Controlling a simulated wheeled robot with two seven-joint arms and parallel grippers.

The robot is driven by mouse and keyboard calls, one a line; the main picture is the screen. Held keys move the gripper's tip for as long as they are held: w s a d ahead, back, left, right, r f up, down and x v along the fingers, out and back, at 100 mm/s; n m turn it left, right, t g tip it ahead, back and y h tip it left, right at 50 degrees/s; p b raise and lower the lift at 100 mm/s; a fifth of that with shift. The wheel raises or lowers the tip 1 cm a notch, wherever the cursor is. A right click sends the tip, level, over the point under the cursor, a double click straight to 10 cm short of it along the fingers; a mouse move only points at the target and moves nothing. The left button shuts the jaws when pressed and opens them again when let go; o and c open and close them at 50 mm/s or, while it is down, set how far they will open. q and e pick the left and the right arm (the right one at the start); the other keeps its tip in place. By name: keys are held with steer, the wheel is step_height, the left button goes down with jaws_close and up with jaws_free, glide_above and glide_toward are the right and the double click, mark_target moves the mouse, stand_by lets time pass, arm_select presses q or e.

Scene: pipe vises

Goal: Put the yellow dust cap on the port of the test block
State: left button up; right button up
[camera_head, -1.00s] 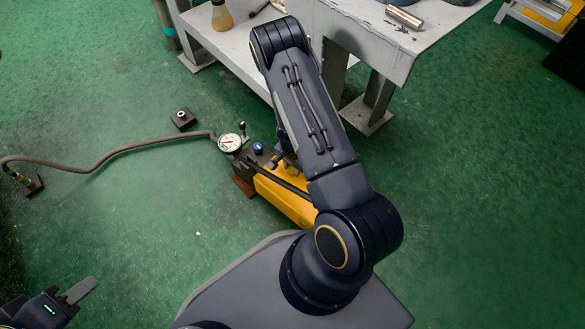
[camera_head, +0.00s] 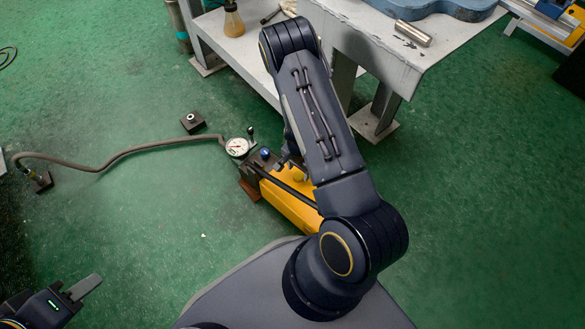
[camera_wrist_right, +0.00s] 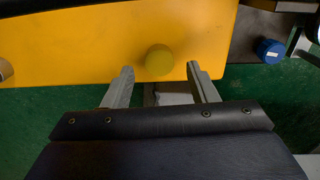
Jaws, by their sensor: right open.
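The yellow dust cap (camera_wrist_right: 159,60) stands out from the yellow pump body (camera_wrist_right: 80,40) in the right wrist view. My right gripper (camera_wrist_right: 160,73) is open, with one finger on each side of the cap and visible gaps between. In the head view the cap shows small (camera_head: 298,174) beside my right arm, which hides much of that gripper. The test block (camera_head: 192,122), a small dark block with a pale ring-shaped port on top, sits on the green floor left of the pump. My left gripper (camera_head: 80,290) is at the bottom left edge, away from everything; its opening is unclear.
A pressure gauge (camera_head: 237,147) and a blue cap (camera_head: 265,153) are at the pump's left end. A hose (camera_head: 110,158) runs left over the floor to a dark fitting (camera_head: 41,181). A grey workbench (camera_head: 400,60) stands behind. Floor around the test block is clear.

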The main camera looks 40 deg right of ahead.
step_height(320, 180, up, 9)
steer(key=p, duration=0.4)
step_height(320, 180, up, 14)
steer(key=n+t+y, duration=0.2)
steer(key=y, duration=0.1)
glide_above(298, 176)
steer(key=w+a, duration=0.2)
steer(key=a, duration=0.3)
steer(key=s+a+r+n+t+y, duration=0.1)
steer(key=s+a+r+n+y, duration=0.2)
steer(key=r, duration=0.8)
steer(key=s+a+r+n+t+h, duration=0.1)
steer(key=s+a+r+n, duration=0.1)
steer(key=s+r+n, duration=0.2)
steer(key=s+a+r+n+t+h, duration=0.1)
steer(key=s+r+n, duration=0.3)
steer(key=s, duration=0.6)
step_height(298, 176, up, 2)
steer(key=shift+s+a+r+n+t, duration=0.2)
steer(key=shift+s+a+n+t, duration=0.15)
steer(key=shift+a, duration=0.2)
steer(key=shift+o, duration=0.5)
step_height(298, 176, up, 32)
steer(key=p, duration=3.2)
steer(key=shift+r, duration=0.15)
